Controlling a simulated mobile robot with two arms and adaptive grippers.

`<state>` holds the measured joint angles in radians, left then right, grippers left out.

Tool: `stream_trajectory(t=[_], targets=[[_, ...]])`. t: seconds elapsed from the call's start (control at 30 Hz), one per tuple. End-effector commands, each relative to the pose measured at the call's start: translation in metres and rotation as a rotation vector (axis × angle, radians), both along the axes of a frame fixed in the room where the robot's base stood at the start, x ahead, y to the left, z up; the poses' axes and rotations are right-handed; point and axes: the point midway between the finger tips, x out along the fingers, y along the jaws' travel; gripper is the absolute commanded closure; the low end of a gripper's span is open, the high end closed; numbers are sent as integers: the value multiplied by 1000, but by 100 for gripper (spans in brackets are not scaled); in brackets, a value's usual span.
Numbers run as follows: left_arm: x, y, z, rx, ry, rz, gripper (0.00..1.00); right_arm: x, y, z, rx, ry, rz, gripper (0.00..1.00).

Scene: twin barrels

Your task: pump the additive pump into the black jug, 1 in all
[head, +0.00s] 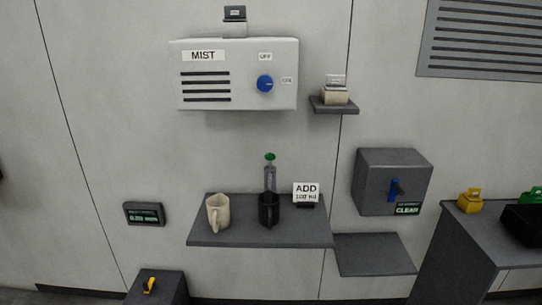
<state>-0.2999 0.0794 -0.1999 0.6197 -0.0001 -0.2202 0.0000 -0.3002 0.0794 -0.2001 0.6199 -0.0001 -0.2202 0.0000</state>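The additive pump (270,177) is a slim grey bottle with a green top. It stands upright at the back of a grey wall shelf (233,238). The black jug (268,212) stands on the same shelf in front of the pump and hides its lower part. I cannot see inside the jug. A small white sign (306,191) reading "ADD 100 ml" stands just right of the jug. A cream jug (218,213) stands to the left. Neither of my grippers shows in the head view.
A white MIST box (238,97) with a blue knob (265,83) hangs above the shelf. A grey box (395,170) with a blue lever and a lower empty shelf (373,256) are to the right. A counter at far right holds a yellow item (470,200) and a black crate (522,222).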

Motion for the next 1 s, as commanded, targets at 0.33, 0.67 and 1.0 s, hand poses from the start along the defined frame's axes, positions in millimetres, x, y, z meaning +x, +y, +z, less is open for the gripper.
stream_trajectory(t=[0.33,0.67,1.0], targets=[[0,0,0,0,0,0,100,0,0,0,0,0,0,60],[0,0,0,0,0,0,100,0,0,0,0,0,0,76],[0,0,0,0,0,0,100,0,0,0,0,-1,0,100]])
